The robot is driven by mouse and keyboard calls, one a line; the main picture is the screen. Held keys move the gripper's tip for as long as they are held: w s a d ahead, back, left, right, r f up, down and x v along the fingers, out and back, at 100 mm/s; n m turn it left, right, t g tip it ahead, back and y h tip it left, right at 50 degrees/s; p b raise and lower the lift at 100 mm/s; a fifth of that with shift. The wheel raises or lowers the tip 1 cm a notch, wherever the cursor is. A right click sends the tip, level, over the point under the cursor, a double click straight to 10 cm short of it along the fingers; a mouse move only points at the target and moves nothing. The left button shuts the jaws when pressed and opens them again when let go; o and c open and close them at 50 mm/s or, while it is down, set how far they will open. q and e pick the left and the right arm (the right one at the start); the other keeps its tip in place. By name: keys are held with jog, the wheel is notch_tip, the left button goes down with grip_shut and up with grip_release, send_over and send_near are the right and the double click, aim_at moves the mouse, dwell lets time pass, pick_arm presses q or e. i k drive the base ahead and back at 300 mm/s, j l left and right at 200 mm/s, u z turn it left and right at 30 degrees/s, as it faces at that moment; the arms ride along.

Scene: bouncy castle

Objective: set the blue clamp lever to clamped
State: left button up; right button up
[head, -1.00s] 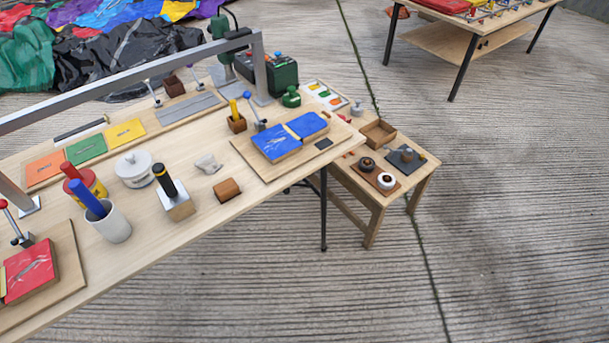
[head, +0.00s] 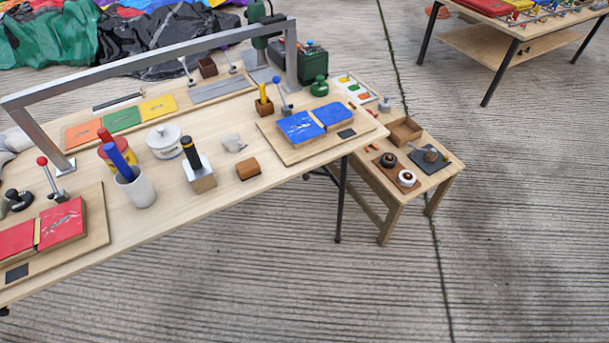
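The blue clamp lever (head: 280,92) is a thin grey handle with a blue ball on top. It stands up from a small base at the back of a wooden board (head: 300,155), its ball leaning slightly left. Two blue panels (head: 315,122) lie on that board in front of the lever, with a narrow pale gap between them. Whether the clamp presses on anything is too small to tell. Neither of my grippers is in view, and nothing touches the lever.
A red-knobbed lever (head: 50,178) stands by red panels (head: 55,222) at the left. A yellow-handled tool in a brown block (head: 264,107) stands close left of the blue lever. A metal frame (head: 150,62) spans the bench behind. A lower side table (head: 445,167) adjoins the right end.

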aim_at(276, 79)
jog(key=i+l, duration=0.15)
jog(key=l, duration=0.2)
jog(key=i+l, duration=0.1)
jog(key=l, duration=0.3)
jog(key=i+l, duration=0.15)
jog(key=l, duration=0.2)
jog(key=i+l, duration=0.1)
jog(key=l, duration=0.25)
jog(key=i+l, duration=0.15)
jog(key=l, duration=0.25)
jog(key=i+l, duration=0.1)
jog(key=l, duration=0.25)
jog(key=i+l, duration=0.15)
jog(key=l, duration=0.2)
jog(key=i+l, duration=0.1)
jog(key=l, duration=0.25)
jog(key=l+z, duration=0.05)
